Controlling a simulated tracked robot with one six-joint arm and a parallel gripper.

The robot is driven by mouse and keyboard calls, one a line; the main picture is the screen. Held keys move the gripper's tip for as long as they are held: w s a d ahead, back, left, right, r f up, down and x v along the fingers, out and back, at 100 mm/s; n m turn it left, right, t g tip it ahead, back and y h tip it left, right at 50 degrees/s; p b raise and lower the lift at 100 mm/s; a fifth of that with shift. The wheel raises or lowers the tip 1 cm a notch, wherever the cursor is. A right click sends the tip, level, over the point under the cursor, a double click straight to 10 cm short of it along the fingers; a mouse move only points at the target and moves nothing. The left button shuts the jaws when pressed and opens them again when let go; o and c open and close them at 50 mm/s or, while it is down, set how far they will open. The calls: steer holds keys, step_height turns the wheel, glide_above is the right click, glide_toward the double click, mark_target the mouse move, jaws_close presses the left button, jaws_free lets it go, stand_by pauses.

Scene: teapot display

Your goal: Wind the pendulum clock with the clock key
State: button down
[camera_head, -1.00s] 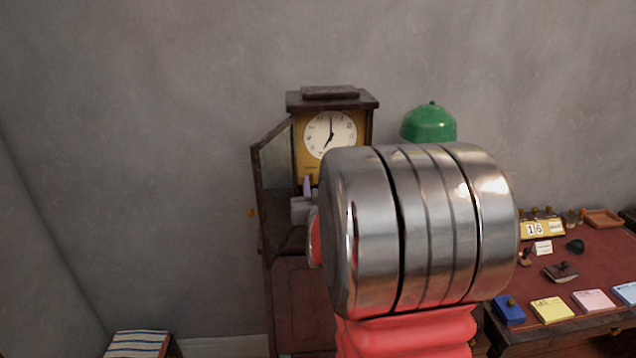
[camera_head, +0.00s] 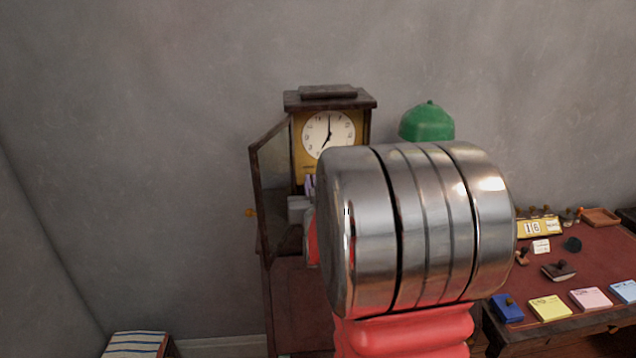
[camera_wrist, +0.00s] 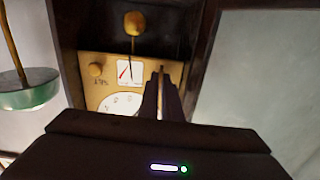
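The pendulum clock (camera_head: 300,155) stands against the wall with its glass door (camera_head: 270,185) swung open to the left. Its white dial (camera_head: 328,133) shows in part above my wrist.
A green domed lamp (camera_head: 427,122) stands just right of the clock. At the right, a desk (camera_head: 590,255) holds stamps, coloured note pads and a date block (camera_head: 538,227). The open door is close to my gripper's left. The wall at left is clear.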

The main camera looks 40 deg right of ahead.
steer(key=shift+s+d+m, duration=0.2)
steer(key=shift+d+m, duration=0.05)
steer(key=shift+m, duration=0.05)
steer(key=shift+s+d+f+m, duration=0.1)
steer(key=shift+m, duration=4.65)
steer(key=shift+d+f+m, duration=0.1)
steer(key=shift+m, duration=4.65)
steer(key=shift+r, duration=0.1)
steer(key=shift+a, duration=0.1)
steer(key=c, duration=2)
jaws_free()
steer(key=shift+a, duration=0.1)
